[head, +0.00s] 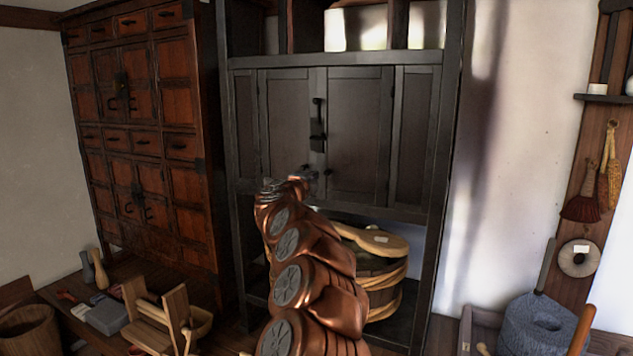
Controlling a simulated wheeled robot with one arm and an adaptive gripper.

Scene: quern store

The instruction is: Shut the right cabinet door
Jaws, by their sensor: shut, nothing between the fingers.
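The dark wooden cabinet (453,110) stands in the middle of the head view. Its right door (358,135) looks flush or almost flush with the front; I cannot tell if a small gap is left. The left door (287,112) stands beside it, also looking flush. A dark latch (318,125) with a small knob below it sits where the doors meet. My gripper (292,186) is shut and empty, low in front of the doors near their meeting line. My copper arm hides part of the cabinet below. I cannot tell whether the gripper touches a door.
A wooden bucket (378,286) with a scoop (375,240) on top sits in the open space under the doors. A reddish chest (140,130) stands left. A low bench (75,318) with tools is at lower left, and a grey millstone (535,325) at lower right.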

